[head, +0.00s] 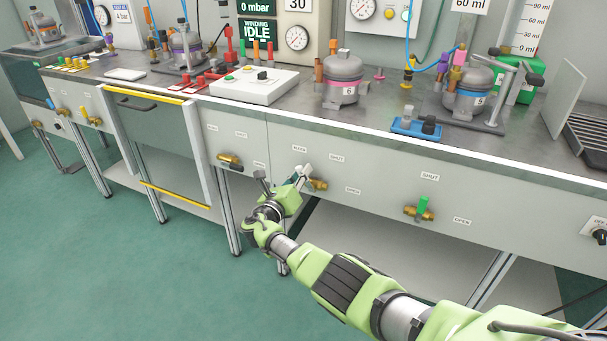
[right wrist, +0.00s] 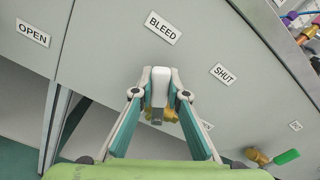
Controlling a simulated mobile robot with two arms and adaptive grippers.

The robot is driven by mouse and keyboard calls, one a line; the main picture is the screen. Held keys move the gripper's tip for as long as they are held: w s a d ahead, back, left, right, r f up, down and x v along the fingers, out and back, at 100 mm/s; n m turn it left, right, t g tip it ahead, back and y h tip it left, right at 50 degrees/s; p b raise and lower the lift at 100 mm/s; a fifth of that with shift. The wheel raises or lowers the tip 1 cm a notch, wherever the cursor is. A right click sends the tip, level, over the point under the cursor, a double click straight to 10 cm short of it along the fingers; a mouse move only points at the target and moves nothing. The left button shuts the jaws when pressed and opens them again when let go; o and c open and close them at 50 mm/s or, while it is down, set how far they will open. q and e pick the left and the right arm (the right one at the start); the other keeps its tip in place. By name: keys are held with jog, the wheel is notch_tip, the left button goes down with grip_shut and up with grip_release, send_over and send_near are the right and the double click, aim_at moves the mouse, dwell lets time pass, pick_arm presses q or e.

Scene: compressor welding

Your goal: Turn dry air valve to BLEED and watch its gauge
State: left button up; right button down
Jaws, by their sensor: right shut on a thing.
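My right gripper (head: 302,178) is at a brass valve (head: 318,184) on the bench's front panel. In the right wrist view its fingers (right wrist: 160,92) are shut on the valve's white handle (right wrist: 158,78). Brass (right wrist: 172,115) shows behind the handle, partly hidden by the fingers. The handle's end lies towards the BLEED label (right wrist: 163,28); the SHUT label (right wrist: 223,75) is to its right. My left gripper is not in view.
Similar valves sit on the panel to the left (head: 229,160) and to the right, with a green handle (head: 424,207). The bench top (head: 290,112) carries compressors, including one marked 6 (head: 343,82). A drawer front with yellow edges (head: 160,140) is left. The green floor (head: 110,250) is clear.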

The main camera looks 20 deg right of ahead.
jog(key=shift+s+f, duration=0.1)
jog(key=shift+f, duration=0.1)
jog(key=c, duration=2)
grip_release()
jog(key=shift+o, duration=0.2)
jog(key=shift+r, duration=0.1)
jog(key=shift+a, duration=0.1)
jog(key=v, duration=1.2)
